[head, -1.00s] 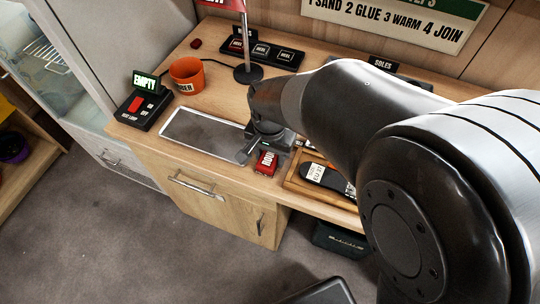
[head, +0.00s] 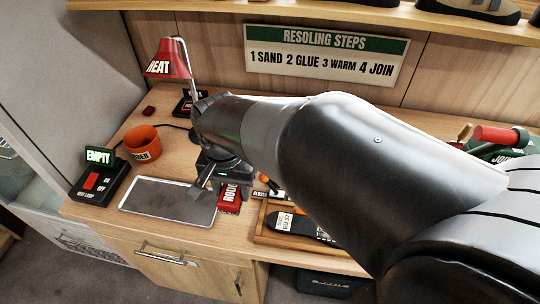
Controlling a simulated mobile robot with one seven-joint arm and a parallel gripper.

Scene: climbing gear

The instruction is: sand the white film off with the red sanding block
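The red block with white lettering that begins "ROU" (head: 229,198) lies on the bench, beside the right end of a grey, pale-edged flat tray (head: 165,201). My gripper (head: 207,183) is low over the bench, between this tray and the red block. One dark finger shows, but the arm hides most of the gripper, so its opening is unclear. The red block looks apart from it. A black sole with a white "EU 37" label (head: 290,223) lies in a wooden tray (head: 262,236), partly behind my arm. I cannot make out any white film.
An orange cup (head: 143,144) and a black box with a red switch and green "EMPTY" sign (head: 98,158) stand at left. A red "HEAT" lamp (head: 168,60) stands behind. A steps sign (head: 325,55) hangs on the wall.

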